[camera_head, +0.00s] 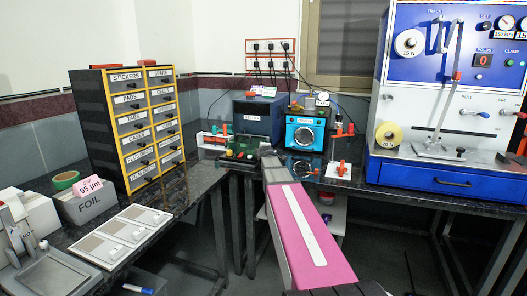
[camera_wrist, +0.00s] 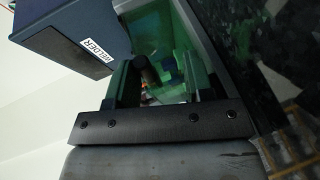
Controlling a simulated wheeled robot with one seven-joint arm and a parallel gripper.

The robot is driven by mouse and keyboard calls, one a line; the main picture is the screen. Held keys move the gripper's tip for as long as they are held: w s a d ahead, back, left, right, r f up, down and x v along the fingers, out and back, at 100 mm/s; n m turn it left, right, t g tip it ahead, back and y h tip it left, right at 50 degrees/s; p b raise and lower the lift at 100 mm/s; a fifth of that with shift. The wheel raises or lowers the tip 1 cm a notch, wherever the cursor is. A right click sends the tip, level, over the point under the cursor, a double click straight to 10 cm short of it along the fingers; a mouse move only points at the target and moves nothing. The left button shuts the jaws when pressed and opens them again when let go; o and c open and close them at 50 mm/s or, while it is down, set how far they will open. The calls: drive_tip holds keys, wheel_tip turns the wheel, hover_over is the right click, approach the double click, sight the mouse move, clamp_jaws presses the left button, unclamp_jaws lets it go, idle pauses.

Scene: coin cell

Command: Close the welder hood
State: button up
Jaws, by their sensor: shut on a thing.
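The welder (camera_head: 257,117) is a dark blue box on the back bench. Its labelled side also shows in the wrist view (camera_wrist: 85,45). The green see-through welder hood (camera_wrist: 150,28) is close in front of my gripper (camera_wrist: 160,72). In the head view, a small green patch at the front of the welder is partly hidden by my arm's end. My gripper's two fingers stand apart and are shut on part of the hood. The exact grip point is hard to make out. I cannot tell the hood's exact angle.
A blue device (camera_head: 305,132) with a round front stands right of the welder. A red-and-white rack (camera_head: 212,140) is to its left. A yellow drawer cabinet (camera_head: 150,125) stands further left, and a large blue-and-white machine (camera_head: 450,110) stands at the right.

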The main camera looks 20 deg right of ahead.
idle(0.4)
drive_tip(key=shift+s+r, duration=0.1)
drive_tip(key=shift+s, duration=0.1)
drive_tip(key=v, duration=1)
drive_tip(key=shift+s+r, duration=0.1)
drive_tip(key=shift+s, duration=0.05)
